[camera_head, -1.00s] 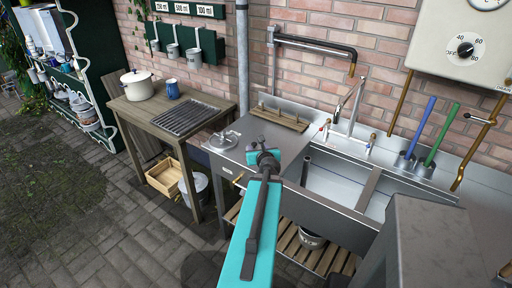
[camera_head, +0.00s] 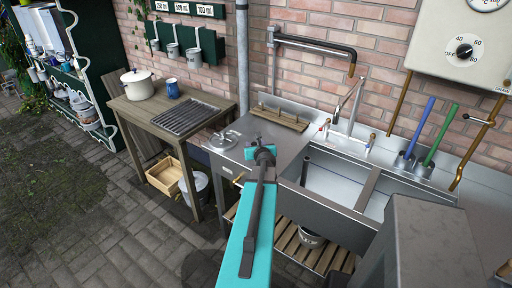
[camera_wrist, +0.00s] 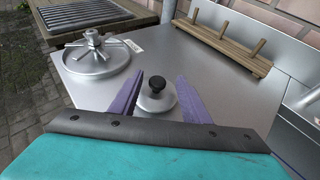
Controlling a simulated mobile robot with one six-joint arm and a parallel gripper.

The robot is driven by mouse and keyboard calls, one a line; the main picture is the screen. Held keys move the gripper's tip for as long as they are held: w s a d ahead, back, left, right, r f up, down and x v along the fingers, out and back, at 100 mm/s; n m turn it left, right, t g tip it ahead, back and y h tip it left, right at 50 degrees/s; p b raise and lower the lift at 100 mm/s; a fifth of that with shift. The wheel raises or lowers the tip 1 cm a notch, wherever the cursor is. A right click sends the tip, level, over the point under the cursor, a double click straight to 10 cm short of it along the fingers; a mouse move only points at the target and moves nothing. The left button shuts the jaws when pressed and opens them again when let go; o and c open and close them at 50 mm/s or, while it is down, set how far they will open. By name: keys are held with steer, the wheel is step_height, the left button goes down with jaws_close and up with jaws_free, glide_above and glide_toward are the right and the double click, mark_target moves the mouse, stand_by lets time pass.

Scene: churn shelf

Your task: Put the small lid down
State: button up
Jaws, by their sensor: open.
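The small lid (camera_wrist: 156,98) is a round silver disc with a black knob. In the wrist view it lies on the bare steel counter (camera_wrist: 215,85). My gripper (camera_wrist: 158,88) is open, its two purple fingers on either side of the lid in the picture. I cannot tell whether a finger touches the lid. In the head view my gripper (camera_head: 262,153) is over the steel counter left of the sink, and my arm hides the small lid there.
A larger round metal piece with a spoked handle (camera_wrist: 98,55) sits to the left on the counter. A wooden peg rack (camera_wrist: 215,43) stands at the back. The sink (camera_head: 335,183) opens to the right. A slatted wooden table (camera_head: 160,115) adjoins on the left.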

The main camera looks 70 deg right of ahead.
mark_target(254, 143)
steer(key=shift+p+x, duration=0.5)
steer(key=shift+x, duration=2.2)
steer(key=shift+a+f, duration=0.1)
steer(key=shift+f, duration=0.05)
steer(key=shift+f, duration=0.1)
steer(key=shift+c, duration=0.6)
jaws_close()
